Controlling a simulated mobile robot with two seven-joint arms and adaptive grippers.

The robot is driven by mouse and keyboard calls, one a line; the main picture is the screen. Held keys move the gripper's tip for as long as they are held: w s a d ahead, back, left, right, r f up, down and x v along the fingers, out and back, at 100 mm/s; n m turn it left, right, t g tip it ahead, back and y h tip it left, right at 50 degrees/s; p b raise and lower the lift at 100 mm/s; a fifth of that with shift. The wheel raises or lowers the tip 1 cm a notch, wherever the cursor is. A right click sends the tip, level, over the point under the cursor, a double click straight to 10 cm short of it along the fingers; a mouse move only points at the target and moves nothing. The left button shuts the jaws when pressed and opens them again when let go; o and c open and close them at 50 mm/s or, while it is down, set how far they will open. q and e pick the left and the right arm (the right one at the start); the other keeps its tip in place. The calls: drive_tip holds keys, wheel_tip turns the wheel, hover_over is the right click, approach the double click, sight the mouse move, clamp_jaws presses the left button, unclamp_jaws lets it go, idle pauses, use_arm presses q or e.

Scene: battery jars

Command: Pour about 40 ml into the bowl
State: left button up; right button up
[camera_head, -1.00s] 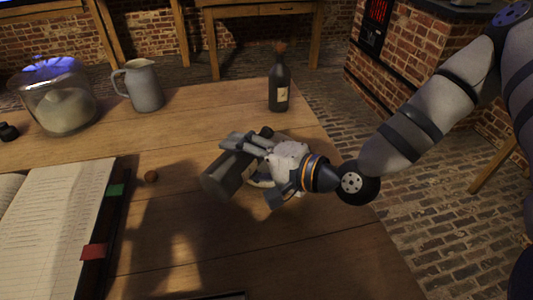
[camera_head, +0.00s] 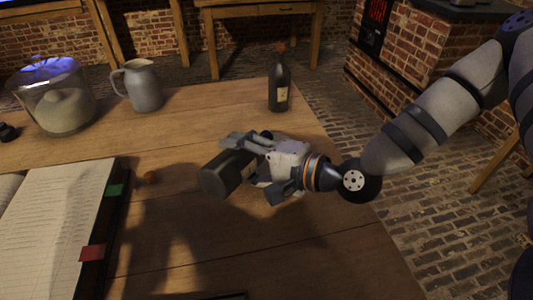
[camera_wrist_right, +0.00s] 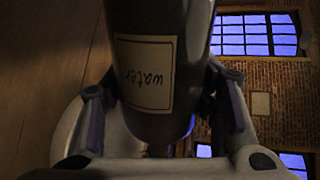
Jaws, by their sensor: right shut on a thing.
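My right gripper (camera_head: 250,160) is shut on a dark bottle (camera_head: 222,176) above the table. The bottle is tipped well over, with its wide end toward the lower left in the head view; its neck is hidden by the gripper. The wrist view shows the bottle (camera_wrist_right: 160,30) between the fingers, with a pale label (camera_wrist_right: 146,75) reading "water" upside down. A bowl cannot be made out clearly; the gripper and bottle cover the table there. No stream of liquid can be seen. My left gripper is not in view.
On the wooden table (camera_head: 200,255) stand a corked dark bottle (camera_head: 279,88), a grey jug (camera_head: 143,88) and a glass jar (camera_head: 60,100). The front right of the table is clear.

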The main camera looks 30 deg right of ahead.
sight(233, 168)
drive_tip(key=shift+s+a, duration=0.6)
drive_tip(key=shift+a, duration=0.35)
drive_tip(key=shift+a+r+m, duration=0.15)
drive_tip(key=shift+r+m, duration=0.05)
drive_tip(key=shift+m, duration=0.1)
idle(0.9)
drive_tip(key=shift+s+a+f+n+h, duration=0.15)
drive_tip(key=shift+s+n+h, duration=0.2)
drive_tip(key=shift+n, duration=0.55)
drive_tip(key=shift+w+d+f+n+h, duration=0.15)
drive_tip(key=shift+d+n+h, duration=0.1)
drive_tip(key=shift+n, duration=0.45)
drive_tip(key=shift+w+d+n+t, duration=0.15)
drive_tip(key=shift+d+n+t, duration=0.15)
drive_tip(key=shift+d, duration=0.05)
